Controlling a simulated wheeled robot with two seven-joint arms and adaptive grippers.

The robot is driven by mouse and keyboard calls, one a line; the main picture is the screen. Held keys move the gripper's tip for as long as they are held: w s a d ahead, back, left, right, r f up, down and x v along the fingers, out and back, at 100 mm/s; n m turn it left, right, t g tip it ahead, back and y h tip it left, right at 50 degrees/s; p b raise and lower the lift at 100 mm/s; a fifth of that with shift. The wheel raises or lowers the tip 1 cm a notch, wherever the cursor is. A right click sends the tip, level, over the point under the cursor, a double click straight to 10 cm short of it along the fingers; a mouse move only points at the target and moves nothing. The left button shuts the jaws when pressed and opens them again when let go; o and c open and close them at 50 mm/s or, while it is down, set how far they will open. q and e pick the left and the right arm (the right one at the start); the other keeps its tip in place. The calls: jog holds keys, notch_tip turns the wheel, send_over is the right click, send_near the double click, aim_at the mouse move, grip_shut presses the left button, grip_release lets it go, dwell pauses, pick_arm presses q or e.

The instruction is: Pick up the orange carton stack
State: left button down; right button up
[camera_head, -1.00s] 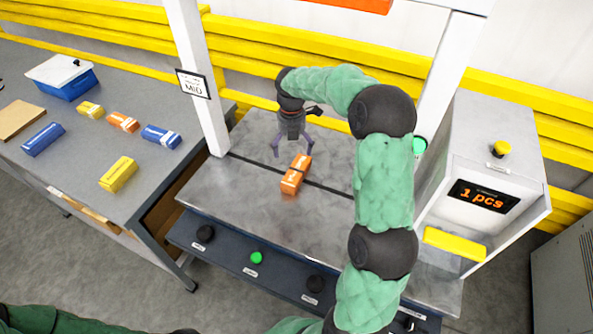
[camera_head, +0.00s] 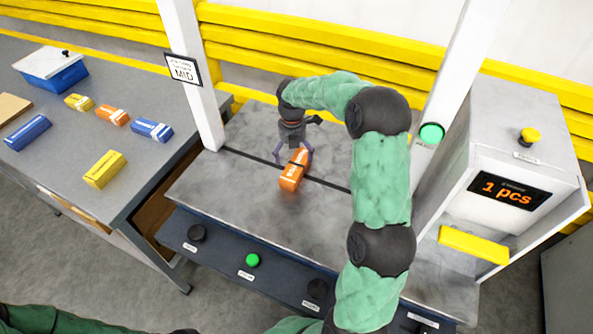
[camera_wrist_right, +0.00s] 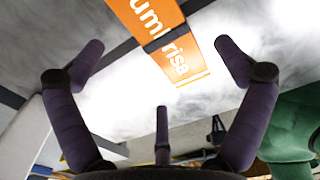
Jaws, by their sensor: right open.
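The orange carton stack (camera_head: 292,174) lies on the grey machine table, with white lettering and a dark band across it. In the right wrist view the orange carton stack (camera_wrist_right: 165,38) shows ahead, between the spread fingers. My right gripper (camera_head: 294,157) is open at the far end of the stack, with a finger to each side. In the wrist view its fingers (camera_wrist_right: 160,65) are apart and do not visibly touch the stack. My left gripper is not in view; only part of a green arm of mine shows at the lower left.
A side table (camera_head: 60,165) at left holds yellow, orange and blue cartons and a blue box (camera_head: 55,76) with a white lid. White posts (camera_head: 193,80) flank the machine table. A display unit (camera_head: 510,192) reading "1 pcs" stands at right. Buttons line the front panel.

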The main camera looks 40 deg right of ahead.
aim_at(294, 163)
jog(key=f, duration=0.2)
jog(key=f+b, duration=0.1)
jog(key=f, duration=0.1)
jog(key=f+b, duration=0.1)
jog(key=f, duration=0.1)
jog(key=shift+w+d, duration=0.2)
jog(key=shift+d, duration=0.05)
jog(key=shift+r, duration=0.1)
jog(key=c, duration=1.5)
jog(key=shift+o, duration=0.2)
jog(key=shift+r, duration=0.1)
